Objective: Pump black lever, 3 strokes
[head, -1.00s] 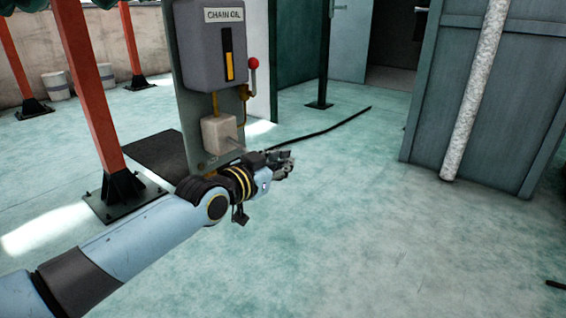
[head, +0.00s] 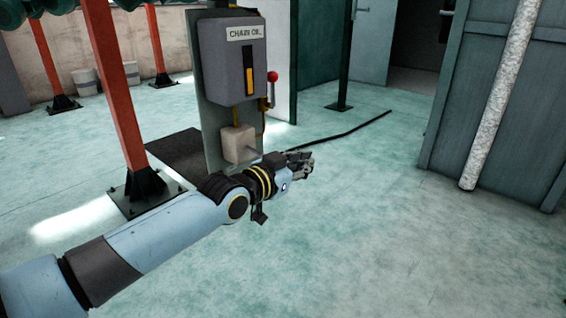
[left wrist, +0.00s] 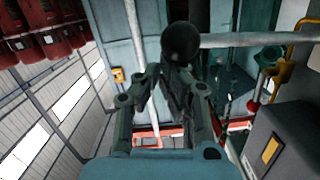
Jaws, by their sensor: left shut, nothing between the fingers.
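The black ball knob (left wrist: 181,43) of the lever shows in the left wrist view, right at the fingertips of my left gripper (left wrist: 165,72). A pale rod (left wrist: 255,40) runs from the knob to the right. In the head view the rod (head: 252,149) leaves the white pump block (head: 238,144) and goes behind my left gripper (head: 302,160), which hides the knob. The gripper is shut with nothing between its fingers. I cannot tell whether it touches the knob. My right gripper is out of view.
The grey chain oil box (head: 233,62) sits on a panel above the block, with a red-knobbed lever (head: 272,77) beside it. An orange post (head: 112,90) stands left. A grey cabinet (head: 500,100) stands right. The floor in front is clear.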

